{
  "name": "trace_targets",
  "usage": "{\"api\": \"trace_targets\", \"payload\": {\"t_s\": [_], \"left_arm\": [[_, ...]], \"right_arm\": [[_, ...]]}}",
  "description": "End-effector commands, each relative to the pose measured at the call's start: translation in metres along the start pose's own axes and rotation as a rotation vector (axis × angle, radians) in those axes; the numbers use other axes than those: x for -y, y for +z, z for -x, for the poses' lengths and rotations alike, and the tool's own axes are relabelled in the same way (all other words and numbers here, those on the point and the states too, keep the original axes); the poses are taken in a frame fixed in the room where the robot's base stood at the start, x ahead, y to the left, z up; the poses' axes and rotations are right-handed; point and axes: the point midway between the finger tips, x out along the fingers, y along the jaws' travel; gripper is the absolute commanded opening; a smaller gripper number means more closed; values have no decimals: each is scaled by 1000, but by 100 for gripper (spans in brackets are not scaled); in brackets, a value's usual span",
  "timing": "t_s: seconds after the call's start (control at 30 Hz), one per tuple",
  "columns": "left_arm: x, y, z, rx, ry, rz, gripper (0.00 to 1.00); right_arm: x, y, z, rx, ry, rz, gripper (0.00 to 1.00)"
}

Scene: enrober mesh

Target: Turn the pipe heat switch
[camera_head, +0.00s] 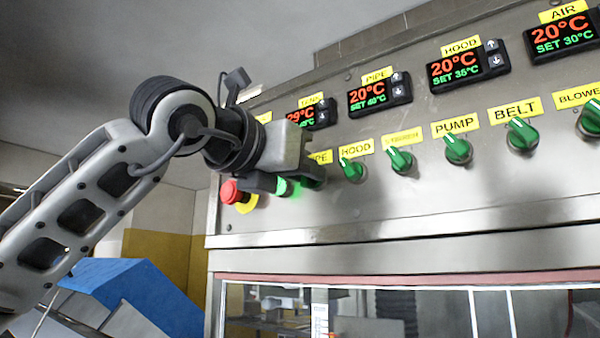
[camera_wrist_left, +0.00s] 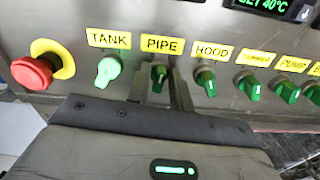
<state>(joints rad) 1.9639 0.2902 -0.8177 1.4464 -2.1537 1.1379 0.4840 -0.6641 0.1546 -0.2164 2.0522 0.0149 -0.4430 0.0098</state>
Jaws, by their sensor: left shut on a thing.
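The PIPE heat switch (camera_wrist_left: 159,72) is a green knob under the yellow PIPE label (camera_wrist_left: 169,45) on a steel panel. In the wrist view the two fingers of my left gripper (camera_wrist_left: 161,92) stand on either side of it, shut on it. In the head view my left gripper (camera_head: 313,178) reaches the panel from the left and hides the PIPE switch and part of its label. The knob's exact angle is hard to tell behind the fingers. My right gripper is in neither view.
The TANK switch (camera_wrist_left: 108,70) and HOOD switch (camera_wrist_left: 205,81) sit close on either side. A red emergency button (camera_wrist_left: 32,72) is at far left. More green knobs, such as PUMP (camera_head: 458,150), run to the right. Temperature displays (camera_head: 380,95) are above.

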Motion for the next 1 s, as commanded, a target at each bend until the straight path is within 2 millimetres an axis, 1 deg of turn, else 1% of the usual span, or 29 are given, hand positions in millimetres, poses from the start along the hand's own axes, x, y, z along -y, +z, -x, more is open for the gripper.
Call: {"api": "trace_targets", "payload": {"t_s": [0.2, 0.5, 0.7, 1.0], "left_arm": [[1, 1, 1, 3, 1, -182, 0], [2, 1, 1, 3, 1, -355, 0], [2, 1, 1, 4, 0, -411, 0], [2, 1, 1, 4, 1, -432, 0]], "right_arm": [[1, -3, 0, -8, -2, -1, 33], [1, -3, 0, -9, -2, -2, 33], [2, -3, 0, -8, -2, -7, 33], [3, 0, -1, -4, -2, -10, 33]]}}
